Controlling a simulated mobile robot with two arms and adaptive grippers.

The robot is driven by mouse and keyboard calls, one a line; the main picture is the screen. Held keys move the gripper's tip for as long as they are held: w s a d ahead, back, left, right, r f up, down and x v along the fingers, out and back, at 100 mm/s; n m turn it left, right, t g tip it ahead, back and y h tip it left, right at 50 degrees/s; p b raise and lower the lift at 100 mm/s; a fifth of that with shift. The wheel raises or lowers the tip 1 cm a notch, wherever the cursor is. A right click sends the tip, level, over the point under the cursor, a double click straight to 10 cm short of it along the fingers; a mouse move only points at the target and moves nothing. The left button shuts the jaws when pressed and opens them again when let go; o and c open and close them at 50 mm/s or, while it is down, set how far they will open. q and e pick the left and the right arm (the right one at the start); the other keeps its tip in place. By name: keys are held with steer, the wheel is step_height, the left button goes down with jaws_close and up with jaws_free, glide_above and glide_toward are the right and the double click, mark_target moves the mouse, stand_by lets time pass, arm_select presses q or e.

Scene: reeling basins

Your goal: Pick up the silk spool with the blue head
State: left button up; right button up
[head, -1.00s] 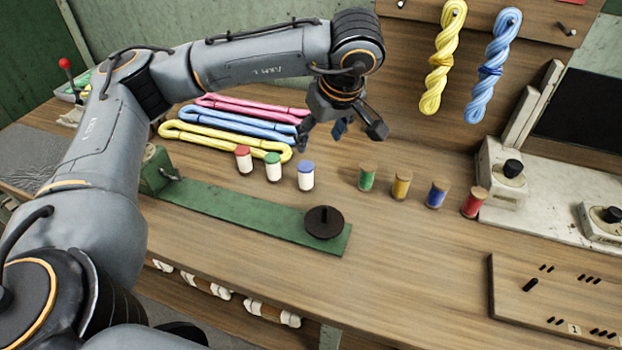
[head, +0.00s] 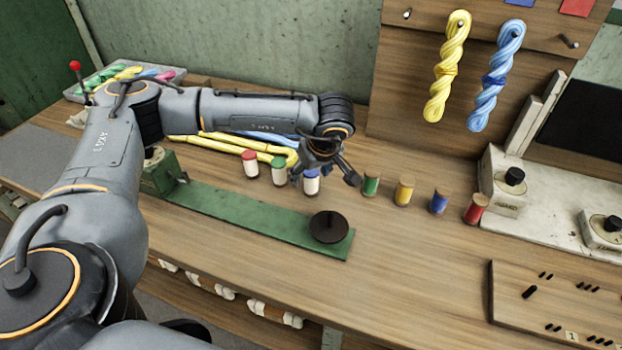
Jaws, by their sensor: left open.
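The silk spool with the blue head (head: 311,184) stands upright on the table, white-bodied, its blue top partly hidden by my gripper. My left gripper (head: 324,178) is open and points down over it. One finger shows at the spool's left and another to its right, close to the green spool. I cannot tell whether a finger touches the spool. My right gripper is not in view. A white spool with a red head (head: 250,164) and one with a green head (head: 279,171) stand to the left.
Green (head: 371,184), yellow (head: 404,191), blue (head: 439,201) and red (head: 475,209) thread spools stand to the right. A green base plate (head: 240,217) with a dark disc (head: 328,227) lies in front.

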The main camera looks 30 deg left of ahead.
arm_select(q)
steer(key=c, duration=1.2)
steer(key=shift+c, duration=0.5)
